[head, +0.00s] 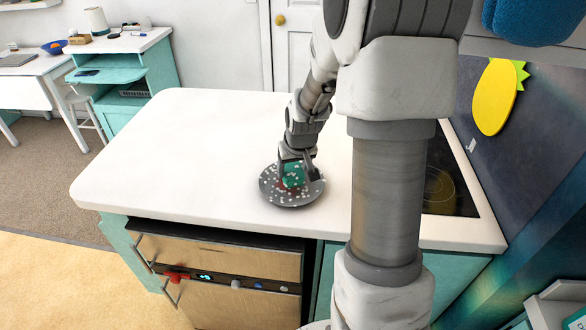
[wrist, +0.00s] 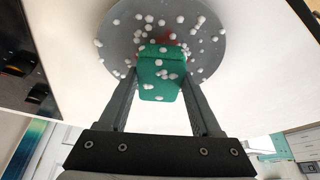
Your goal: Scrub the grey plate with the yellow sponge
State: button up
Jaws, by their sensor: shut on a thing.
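The grey plate (head: 273,198) lies on the white counter, and its underside touches the top. It also shows in the wrist view (wrist: 118,42). Many small white blobs, like suds, are scattered over it, and a reddish patch shows near its middle. A green sponge (wrist: 160,84), not a yellow one, is between my fingers; it also shows in the head view (head: 294,172). My gripper (head: 299,168) is shut on this sponge over the plate, with the sponge at the plate's surface. White blobs cling to the sponge too. The sponge and fingers hide part of the plate.
The white counter (head: 180,150) is clear around the plate, mostly to the left. A black cooktop (head: 445,185) lies to the right, partly behind my arm. An oven front (head: 215,262) with a red knob is below the counter's front edge. A yellow pineapple shape (head: 495,97) is on the wall.

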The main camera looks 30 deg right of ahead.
jog(key=shift+f+b, duration=1.15)
jog(key=shift+f, duration=0.3)
jog(key=shift+s+r, duration=0.1)
